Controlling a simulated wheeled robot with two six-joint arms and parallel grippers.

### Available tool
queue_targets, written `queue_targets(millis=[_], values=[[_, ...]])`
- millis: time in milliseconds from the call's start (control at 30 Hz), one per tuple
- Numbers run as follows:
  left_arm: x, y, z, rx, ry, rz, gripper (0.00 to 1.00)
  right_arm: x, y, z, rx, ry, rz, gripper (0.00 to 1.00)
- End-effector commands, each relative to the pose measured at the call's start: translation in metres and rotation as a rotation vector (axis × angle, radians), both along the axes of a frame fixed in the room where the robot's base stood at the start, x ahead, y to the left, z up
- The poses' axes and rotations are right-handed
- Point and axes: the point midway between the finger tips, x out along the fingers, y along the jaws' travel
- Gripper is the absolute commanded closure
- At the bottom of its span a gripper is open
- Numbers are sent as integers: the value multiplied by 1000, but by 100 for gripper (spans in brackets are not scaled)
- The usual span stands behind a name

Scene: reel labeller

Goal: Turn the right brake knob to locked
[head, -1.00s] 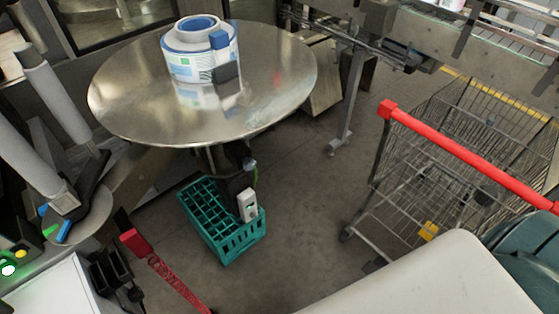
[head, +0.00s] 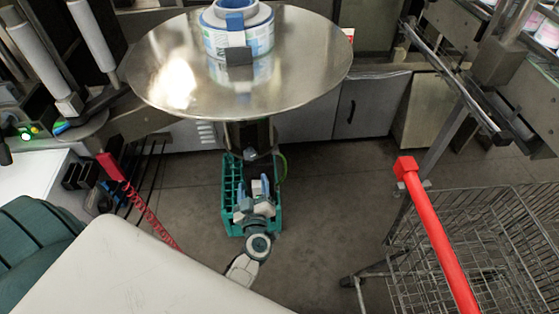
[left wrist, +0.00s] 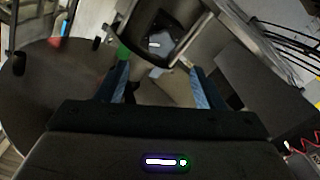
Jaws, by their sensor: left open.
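My left gripper (head: 258,188) is in the head view below the large round metal disc, in front of the dark post under it. In the left wrist view the two blue-grey fingers of the left gripper (left wrist: 160,86) are apart, with nothing between them. A dark cylindrical housing (left wrist: 172,22) is ahead of the fingers. A small pale blue-grey shape (left wrist: 158,43) shows on it, perhaps the right brake knob; its setting cannot be read. In the head view the gripper and disc hide the knob. My right gripper is not in view.
The metal disc (head: 165,60) carries a white-and-blue label reel (head: 213,42). A teal crate (head: 229,190) stands on the floor behind my left gripper. A wire cart with a red handle (head: 430,222) is at right. A red coiled cable (head: 150,212) hangs at left.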

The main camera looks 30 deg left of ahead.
Motion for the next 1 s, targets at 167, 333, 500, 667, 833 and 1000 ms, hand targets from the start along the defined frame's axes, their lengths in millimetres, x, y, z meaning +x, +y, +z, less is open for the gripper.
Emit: queue_targets(millis=[167,333,500,667,833,1000], values=[[17,11,4,2,-4,0,38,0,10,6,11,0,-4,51],[45,28,4,2,-3,0,38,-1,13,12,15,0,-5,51],[71,43,3,2,-3,1,38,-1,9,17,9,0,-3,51],[86,52,2,-1,-3,0,38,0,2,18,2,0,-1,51],[91,56,1,-2,-1,0,38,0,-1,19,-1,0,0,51],[91,56,1,-2,-1,0,38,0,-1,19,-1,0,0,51]])
